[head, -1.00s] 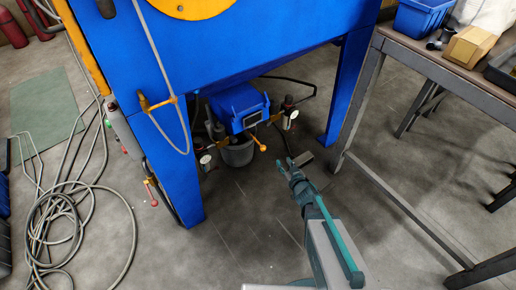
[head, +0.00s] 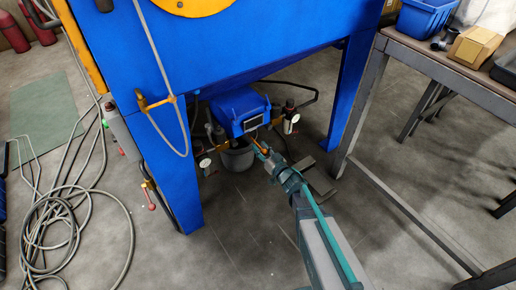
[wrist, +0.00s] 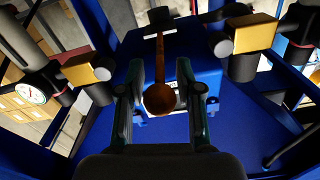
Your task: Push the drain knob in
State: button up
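The orange ball-ended drain knob (wrist: 160,98) hangs on a thin orange rod below the blue machine and shows in the middle of the wrist view. My gripper (wrist: 160,78) is open, with one finger on each side of the knob and a visible gap at both sides. In the head view my gripper (head: 262,151) reaches up from the lower right to the knob, which is partly hidden there by the fingers. I cannot tell whether any part of the gripper touches the knob.
The blue box (head: 239,110) sits behind the knob, with a grey bucket (head: 237,158) below it. A gauge (wrist: 30,93) and fittings flank it. Blue machine legs (head: 177,175) stand left and right, and a metal table (head: 425,55) stands at the right.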

aim_at(255, 142)
jog(key=shift+x, duration=1.05)
grip_shut()
